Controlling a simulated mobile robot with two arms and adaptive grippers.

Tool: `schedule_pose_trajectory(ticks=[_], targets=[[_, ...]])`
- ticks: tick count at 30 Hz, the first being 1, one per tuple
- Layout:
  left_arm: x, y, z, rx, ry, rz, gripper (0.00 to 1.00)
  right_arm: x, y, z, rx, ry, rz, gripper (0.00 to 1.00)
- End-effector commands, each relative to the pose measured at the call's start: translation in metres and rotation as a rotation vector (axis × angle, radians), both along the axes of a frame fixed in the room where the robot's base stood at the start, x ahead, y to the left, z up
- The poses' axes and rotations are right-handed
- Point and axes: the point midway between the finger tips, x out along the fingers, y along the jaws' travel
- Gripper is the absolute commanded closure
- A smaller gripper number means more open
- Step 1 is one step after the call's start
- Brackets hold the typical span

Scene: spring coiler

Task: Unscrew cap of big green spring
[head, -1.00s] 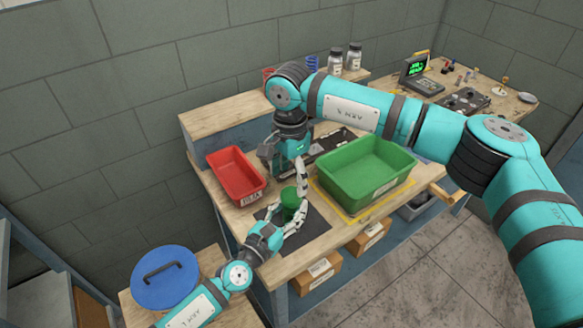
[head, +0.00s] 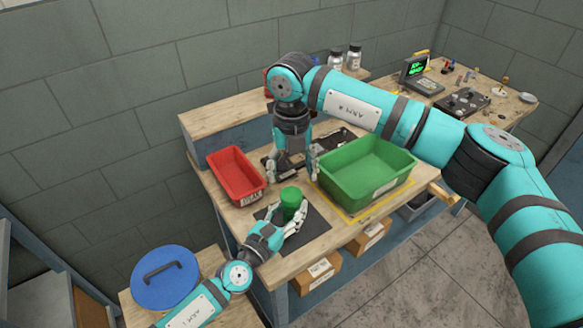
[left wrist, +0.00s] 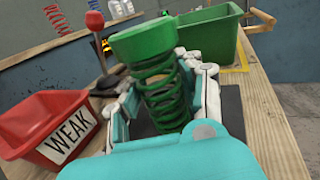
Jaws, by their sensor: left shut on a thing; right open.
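The big green spring (left wrist: 163,92) stands upright with its thick green cap (left wrist: 143,40) on top. In the head view the green cap (head: 291,194) shows above the dark mat (head: 318,229). My left gripper (head: 291,213) is shut around the spring's lower part, and its fingers hide some of the coils. My right gripper (head: 293,172) is open and empty, pointing down behind the spring and apart from the cap.
A red bin (head: 235,173) labelled WEAK stands left of the spring. A large green bin (head: 366,171) stands to its right on a yellow-marked area. A red-knobbed lever (left wrist: 95,20) rises behind it in the left wrist view. A blue round lid (head: 165,278) lies at front left.

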Motion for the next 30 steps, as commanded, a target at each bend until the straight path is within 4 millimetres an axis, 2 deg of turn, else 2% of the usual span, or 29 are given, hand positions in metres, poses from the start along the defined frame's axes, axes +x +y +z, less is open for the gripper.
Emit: schedule_pose_trajectory(ticks=[15, 20, 28, 30], targets=[[0.000, 0.000, 0.001, -0.001, -0.002, 0.000, 1.00, -0.001, 0.000, -0.068, 0.000, 0.003, -0.013, 0.33], [0.000, 0.000, 0.001, -0.001, -0.002, 0.000, 1.00, 0.000, 0.000, -0.078, 0.000, 0.001, -0.013, 0.33], [0.000, 0.000, 0.001, -0.001, -0.001, 0.000, 1.00, 0.000, 0.000, -0.079, 0.000, 0.000, -0.012, 0.33], [0.000, 0.000, 0.001, -0.001, -0.001, 0.000, 1.00, 0.000, 0.000, -0.079, 0.000, 0.000, -0.012, 0.41]])
